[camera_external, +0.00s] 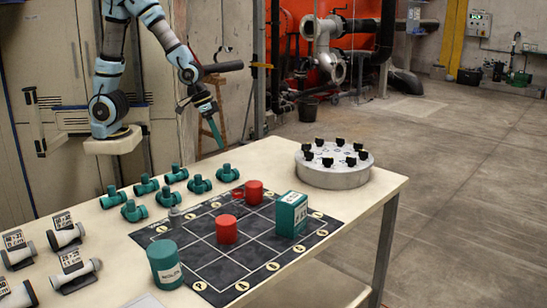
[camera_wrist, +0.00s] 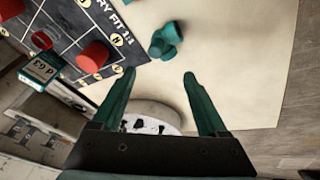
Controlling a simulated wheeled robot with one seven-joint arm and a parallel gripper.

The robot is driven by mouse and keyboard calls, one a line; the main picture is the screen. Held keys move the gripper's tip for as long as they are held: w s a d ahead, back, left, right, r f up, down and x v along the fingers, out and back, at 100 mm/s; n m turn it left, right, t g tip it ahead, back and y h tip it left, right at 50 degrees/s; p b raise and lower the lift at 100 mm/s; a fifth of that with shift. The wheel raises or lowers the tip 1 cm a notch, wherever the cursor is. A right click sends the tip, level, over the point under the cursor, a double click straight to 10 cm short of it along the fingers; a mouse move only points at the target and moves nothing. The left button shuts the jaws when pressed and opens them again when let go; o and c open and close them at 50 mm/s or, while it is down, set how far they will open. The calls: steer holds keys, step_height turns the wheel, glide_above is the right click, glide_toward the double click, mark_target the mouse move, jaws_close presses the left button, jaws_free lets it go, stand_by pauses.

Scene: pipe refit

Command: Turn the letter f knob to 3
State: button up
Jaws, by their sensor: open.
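A round grey knob unit (camera_external: 333,178) stands at the right end of the table, with several black knobs (camera_external: 340,141) in a ring on its top. The letters and numbers there are too small to read, so I cannot tell which knob is f. My gripper (camera_external: 217,141) is raised above the back of the table, left of the unit and well apart from it. In the wrist view my gripper (camera_wrist: 160,75) has its two green fingers apart with nothing held. The knob unit (camera_wrist: 152,108) shows partly between the fingers, its lower part hidden by the gripper body.
A dark grid mat (camera_external: 205,262) holds red cylinders (camera_external: 226,229) and a teal box (camera_external: 291,215). Several teal pipe fittings (camera_external: 134,211) lie at the back left. A teal canister (camera_external: 165,265) stands in front. The tabletop between mat and knob unit is clear.

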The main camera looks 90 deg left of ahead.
mark_target(323, 158)
steer(key=shift+c, duration=0.3)
